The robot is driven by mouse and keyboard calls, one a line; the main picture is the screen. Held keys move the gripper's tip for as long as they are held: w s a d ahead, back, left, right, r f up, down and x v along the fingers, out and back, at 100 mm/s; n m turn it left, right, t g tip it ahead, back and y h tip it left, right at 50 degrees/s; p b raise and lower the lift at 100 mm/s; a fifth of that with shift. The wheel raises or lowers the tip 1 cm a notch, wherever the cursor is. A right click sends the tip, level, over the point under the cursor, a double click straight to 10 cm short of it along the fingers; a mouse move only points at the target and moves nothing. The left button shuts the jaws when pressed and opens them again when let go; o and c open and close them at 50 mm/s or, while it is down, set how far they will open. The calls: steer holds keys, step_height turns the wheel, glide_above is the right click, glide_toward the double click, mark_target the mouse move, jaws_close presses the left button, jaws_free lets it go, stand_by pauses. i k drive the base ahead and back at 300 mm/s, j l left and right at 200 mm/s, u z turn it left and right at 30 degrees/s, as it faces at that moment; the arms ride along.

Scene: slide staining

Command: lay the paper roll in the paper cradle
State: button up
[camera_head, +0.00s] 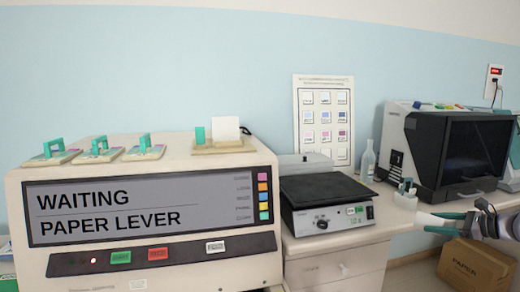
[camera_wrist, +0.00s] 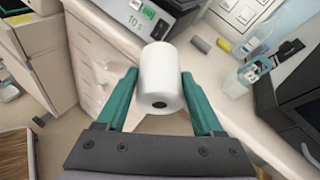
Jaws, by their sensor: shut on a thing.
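The white paper roll (camera_wrist: 160,72) is held between the two teal fingers of my gripper (camera_wrist: 159,78), with the dark core hole of its near end facing the wrist camera. In the head view my gripper (camera_head: 446,222) is at the right, past the counter's front edge, and the paper roll (camera_head: 430,222) shows as a white shape at its fingers. The roll is in the air, apart from the counter. I cannot make out the paper cradle in either view. The large staining machine (camera_head: 150,265) at the left reads "WAITING" and "PAPER LEVER" on its screen (camera_head: 150,208).
A hotplate (camera_head: 325,200) stands on the counter beside the machine. A dark-fronted device (camera_head: 465,155), a bottle (camera_head: 368,160) and a small rack (camera_head: 406,188) stand to the right. A cardboard box (camera_head: 475,264) marked "PAPER" is on the floor. Drawers (camera_wrist: 90,62) lie below the counter.

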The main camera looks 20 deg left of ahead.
mark_target(229, 147)
steer(key=k+j+u, duration=0.15)
steer(key=k+u, duration=0.1)
steer(key=u, duration=0.25)
steer(key=l+u, duration=0.15)
steer(key=u, duration=0.25)
steer(key=k+u, duration=0.15)
steer(key=u, duration=0.2)
steer(key=j+u, duration=0.1)
steer(key=u, duration=0.65)
